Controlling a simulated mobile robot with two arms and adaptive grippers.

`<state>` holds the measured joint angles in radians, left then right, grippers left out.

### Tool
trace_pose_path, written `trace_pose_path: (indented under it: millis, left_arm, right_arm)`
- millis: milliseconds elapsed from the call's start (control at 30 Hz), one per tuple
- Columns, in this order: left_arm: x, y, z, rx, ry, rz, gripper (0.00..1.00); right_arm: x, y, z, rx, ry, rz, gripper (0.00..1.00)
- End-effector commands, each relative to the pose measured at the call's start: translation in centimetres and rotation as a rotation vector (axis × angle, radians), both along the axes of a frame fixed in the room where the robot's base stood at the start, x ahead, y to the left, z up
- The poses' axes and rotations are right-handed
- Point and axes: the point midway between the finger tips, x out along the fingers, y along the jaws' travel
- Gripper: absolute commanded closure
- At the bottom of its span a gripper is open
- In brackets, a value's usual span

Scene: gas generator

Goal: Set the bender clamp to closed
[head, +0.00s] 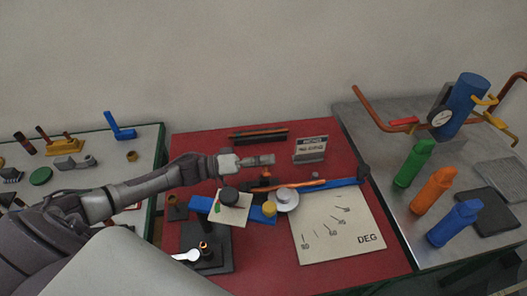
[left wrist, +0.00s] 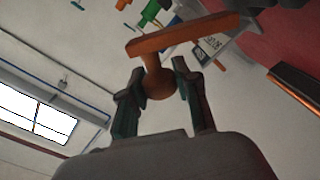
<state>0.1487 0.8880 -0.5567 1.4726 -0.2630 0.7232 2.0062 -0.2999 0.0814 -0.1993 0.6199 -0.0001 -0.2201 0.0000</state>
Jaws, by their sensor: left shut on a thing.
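The tube bender stands on the red table top, with a blue bar (head: 241,212), a grey round die (head: 287,199) and an orange tube (head: 301,187) along it. My left gripper (head: 264,160) is above the back of the bender, near the orange part (head: 266,176) that looks like its clamp. In the left wrist view my left gripper (left wrist: 158,78) is shut on an orange T-shaped handle (left wrist: 185,38), its rounded stem between the fingers. The head view does not show clearly how the handle meets the bender. My right gripper is not in view.
A degree plate marked DEG (head: 345,235) lies at the front right of the red table (head: 393,272). Green (head: 415,163), orange (head: 433,190) and blue (head: 455,222) bottles stand on the right table. The left table holds several small parts.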

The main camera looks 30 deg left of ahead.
Motion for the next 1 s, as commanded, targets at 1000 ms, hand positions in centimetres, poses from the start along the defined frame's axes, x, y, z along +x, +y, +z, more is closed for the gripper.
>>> trace_pose_path:
  millis: [1000]
  left_arm:
    - [-4.2, -3.2, -2.5, 0.441, -0.584, -0.001, 1.00]
  right_arm:
    - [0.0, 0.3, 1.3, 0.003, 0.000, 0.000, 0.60]
